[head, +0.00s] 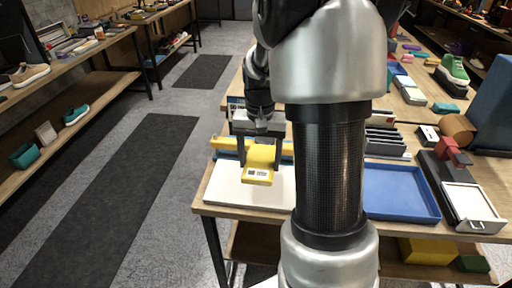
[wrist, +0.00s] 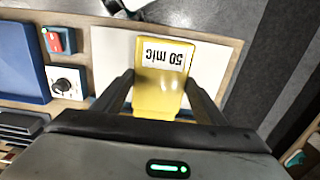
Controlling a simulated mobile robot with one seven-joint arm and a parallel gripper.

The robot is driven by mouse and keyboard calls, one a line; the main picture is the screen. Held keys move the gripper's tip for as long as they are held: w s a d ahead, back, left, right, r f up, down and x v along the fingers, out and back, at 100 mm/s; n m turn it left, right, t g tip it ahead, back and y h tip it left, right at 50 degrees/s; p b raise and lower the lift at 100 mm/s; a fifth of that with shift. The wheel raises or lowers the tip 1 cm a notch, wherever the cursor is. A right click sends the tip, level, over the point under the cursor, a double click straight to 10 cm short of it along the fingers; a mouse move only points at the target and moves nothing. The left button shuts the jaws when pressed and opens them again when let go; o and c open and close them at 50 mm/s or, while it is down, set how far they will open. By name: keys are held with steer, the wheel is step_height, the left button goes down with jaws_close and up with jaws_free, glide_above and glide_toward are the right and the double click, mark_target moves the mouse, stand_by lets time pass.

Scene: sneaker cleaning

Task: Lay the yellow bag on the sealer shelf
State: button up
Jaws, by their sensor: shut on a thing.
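The yellow bag (head: 260,160) has a white label and hangs between the fingers of my gripper (head: 262,150). In the wrist view the bag (wrist: 160,92) shows its label reading "50 mic" upside down. Both fingers are shut on its sides. The bag is over a flat white board (head: 225,188) at the table's near left corner, which looks like the sealer shelf. The board (wrist: 112,50) also shows in the wrist view. A blue and yellow bar (head: 225,143) runs behind it, partly hidden by my gripper. I cannot tell whether the bag touches the board.
A blue tray (head: 398,192) lies to the right, beyond my arm. In the wrist view a dial (wrist: 63,85) and a red part (wrist: 57,40) sit between tray and board. Open grey floor (head: 180,190) lies left of the table.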

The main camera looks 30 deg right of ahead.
steer(key=shift+w+f, duration=0.1)
steer(key=shift+w, duration=0.15)
steer(key=shift+s+f+b, duration=0.15)
steer(key=shift+f+b, duration=0.55)
steer(key=shift+f, duration=0.05)
steer(key=shift+f+b, duration=2.55)
steer(key=shift+f, duration=0.9)
steer(key=o, duration=1.1)
steer(key=shift+o, duration=0.2)
